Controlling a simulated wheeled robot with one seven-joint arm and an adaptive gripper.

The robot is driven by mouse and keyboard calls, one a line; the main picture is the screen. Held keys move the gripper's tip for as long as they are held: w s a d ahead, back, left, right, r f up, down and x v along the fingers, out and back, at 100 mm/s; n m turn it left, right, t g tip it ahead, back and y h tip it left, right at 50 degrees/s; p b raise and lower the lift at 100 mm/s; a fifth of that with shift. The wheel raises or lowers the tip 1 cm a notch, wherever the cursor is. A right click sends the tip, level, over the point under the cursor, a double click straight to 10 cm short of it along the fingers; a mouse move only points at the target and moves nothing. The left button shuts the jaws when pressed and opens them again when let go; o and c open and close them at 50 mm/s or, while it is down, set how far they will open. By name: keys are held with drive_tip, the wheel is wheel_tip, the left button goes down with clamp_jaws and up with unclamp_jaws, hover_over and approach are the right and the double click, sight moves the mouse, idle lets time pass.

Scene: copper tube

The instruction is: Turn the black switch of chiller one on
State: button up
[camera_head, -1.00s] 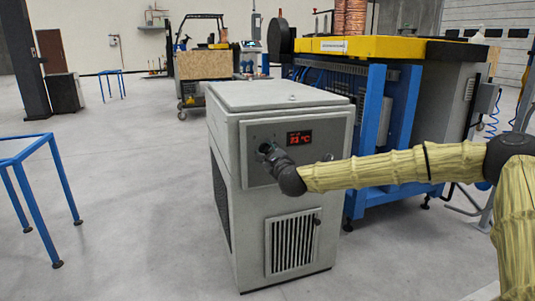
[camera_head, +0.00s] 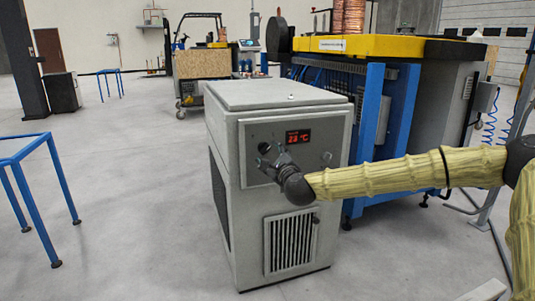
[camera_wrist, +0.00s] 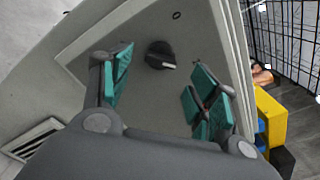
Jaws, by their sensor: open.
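The chiller (camera_head: 232,180) is a grey box with a red lit display (camera_head: 298,137) on its front panel. Its black switch (camera_head: 264,148) is the dark round knob left of and below the display. In the wrist view the black switch (camera_wrist: 159,54) is a round knob with a bar and a white mark towards the lower right. My gripper (camera_head: 277,159) is in front of the panel, just right of and below the switch. In the wrist view its teal-padded fingers (camera_wrist: 162,78) are spread apart with nothing between them, and the switch lies beyond the gap, apart from them.
A second small knob (camera_head: 326,157) sits at the panel's right. A vent grille (camera_head: 290,240) is lower on the chiller's front. A blue and yellow machine (camera_head: 395,48) stands close behind right. A blue frame table (camera_head: 28,152) is at the left. The floor between is clear.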

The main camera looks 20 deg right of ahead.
drive_tip(key=s, duration=0.7)
drive_tip(key=shift+d, duration=0.1)
